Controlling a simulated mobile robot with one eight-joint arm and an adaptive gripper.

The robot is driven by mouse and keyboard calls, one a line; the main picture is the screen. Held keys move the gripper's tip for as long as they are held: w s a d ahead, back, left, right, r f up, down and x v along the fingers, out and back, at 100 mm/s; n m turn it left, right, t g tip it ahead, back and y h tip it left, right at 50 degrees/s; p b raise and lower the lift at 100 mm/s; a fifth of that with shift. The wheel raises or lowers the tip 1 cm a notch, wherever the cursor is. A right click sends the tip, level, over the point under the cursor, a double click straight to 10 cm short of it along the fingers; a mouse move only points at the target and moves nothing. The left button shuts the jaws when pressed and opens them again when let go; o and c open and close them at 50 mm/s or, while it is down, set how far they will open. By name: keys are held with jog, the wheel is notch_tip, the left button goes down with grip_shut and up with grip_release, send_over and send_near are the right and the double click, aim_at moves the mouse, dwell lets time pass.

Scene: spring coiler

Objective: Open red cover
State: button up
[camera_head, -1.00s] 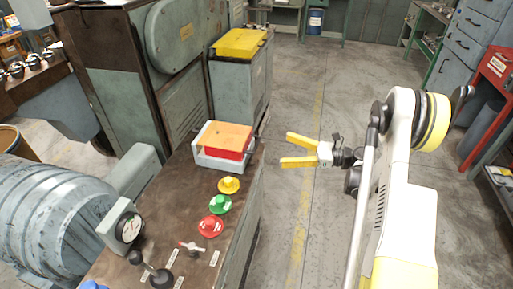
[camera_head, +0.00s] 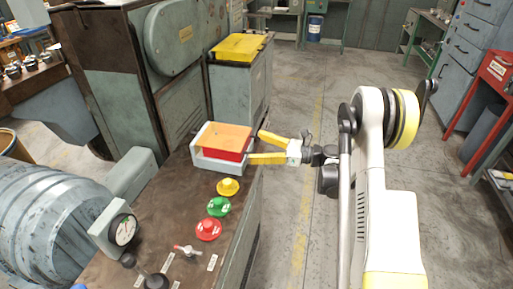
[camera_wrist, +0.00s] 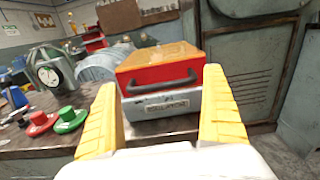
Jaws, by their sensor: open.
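The red cover (camera_head: 222,142) with its orange top sits closed on a light grey box (camera_head: 212,163) on the machine's bench. In the wrist view the red cover (camera_wrist: 150,66) shows a dark handle (camera_wrist: 163,82) across its front, above a label plate on the grey box (camera_wrist: 163,104). My gripper (camera_head: 258,147) is open, with yellow fingers pointing left at the cover's right side. In the wrist view my gripper (camera_wrist: 160,110) has a finger on each side of the handle, with the handle beyond the gap. Nothing is between the fingers, and contact cannot be told.
Yellow (camera_head: 228,187), green (camera_head: 218,206) and red (camera_head: 208,229) buttons stand on the bench in front of the box. A round gauge (camera_head: 122,230) and levers are nearer. A yellow-topped cabinet (camera_head: 240,48) stands behind.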

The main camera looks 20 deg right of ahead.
jog(key=c, duration=1.3)
jog(key=shift+d+r+p, duration=0.1)
jog(key=shift+r+p, duration=0.7)
jog(key=r+g+h+p, duration=0.1)
jog(key=r+p, duration=0.1)
jog(key=p, duration=0.1)
jog(key=r+g+h+p, duration=0.1)
jog(key=r+h+p, duration=0.1)
jog(key=r+p, duration=0.1)
jog(key=a+r+h+p, duration=0.1)
jog(key=r+p, duration=0.2)
jog(key=shift+w+r+g, duration=0.25)
jog(key=shift+g, duration=0.15)
jog(key=shift+c, duration=0.2)
jog(key=w+a+r+g+h+p, duration=0.3)
jog(key=w+a+r+h+p, duration=0.1)
jog(key=a+r+h+p, duration=0.1)
jog(key=w+a+r+g+h+p, duration=0.3)
jog(key=a+r+h+p, duration=0.2)
jog(key=a+r+p, duration=0.2)
jog(key=shift+w+a+p, duration=0.3)
jog(key=shift+w+p, duration=0.05)
jog(key=shift+p, duration=0.05)
jog(key=shift+w+a, duration=0.3)
jog(key=shift+a, duration=0.2)
jog(key=shift+w+a, duration=0.3)
jog(key=shift+a, duration=0.2)
